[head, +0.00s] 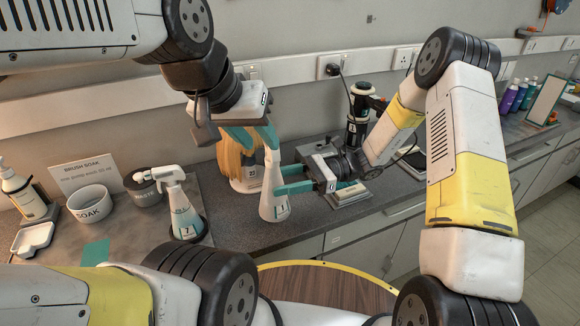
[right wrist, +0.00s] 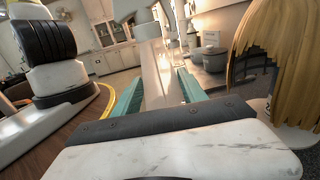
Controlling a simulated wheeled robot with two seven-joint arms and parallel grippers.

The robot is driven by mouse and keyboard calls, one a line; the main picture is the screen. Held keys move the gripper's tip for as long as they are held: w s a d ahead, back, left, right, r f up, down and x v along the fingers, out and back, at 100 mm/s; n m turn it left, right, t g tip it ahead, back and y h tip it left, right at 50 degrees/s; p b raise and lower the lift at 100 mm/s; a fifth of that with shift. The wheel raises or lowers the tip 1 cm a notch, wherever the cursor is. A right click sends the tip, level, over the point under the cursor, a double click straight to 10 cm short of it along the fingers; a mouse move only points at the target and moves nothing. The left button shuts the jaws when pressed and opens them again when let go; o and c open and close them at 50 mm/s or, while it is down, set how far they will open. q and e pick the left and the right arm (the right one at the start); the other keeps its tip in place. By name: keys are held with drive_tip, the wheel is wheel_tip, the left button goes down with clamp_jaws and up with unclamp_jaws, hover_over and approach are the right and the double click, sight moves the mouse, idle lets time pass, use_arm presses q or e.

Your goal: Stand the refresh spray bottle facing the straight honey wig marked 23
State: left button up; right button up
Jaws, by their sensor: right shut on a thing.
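A white spray bottle (head: 273,198) with a label that looks like 1 is held upright between the teal fingers of my right gripper (head: 292,180). Its body also shows between the fingers in the right wrist view (right wrist: 158,75). Its top is hidden by my left gripper (head: 254,136), whose fingers look spread, close above the bottle. A straight honey wig (head: 232,160) on a white stand stands just behind and left of the bottle; its number tag is too small to read surely. The wig also fills the right side of the right wrist view (right wrist: 275,60).
A second spray bottle (head: 182,205), a SOAK bowl (head: 91,203), a dark pot (head: 144,188) and a pump bottle (head: 24,193) stand at left. A black hair tool (head: 358,110) is behind my right gripper. The counter (head: 235,235) has free room in front.

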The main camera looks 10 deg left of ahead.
drive_tip(key=shift+a+f, duration=0.1)
drive_tip(key=shift+f, duration=2.75)
drive_tip(key=shift+f, duration=0.55)
drive_tip(key=o, duration=1.8)
drive_tip(key=shift+v, duration=4.5)
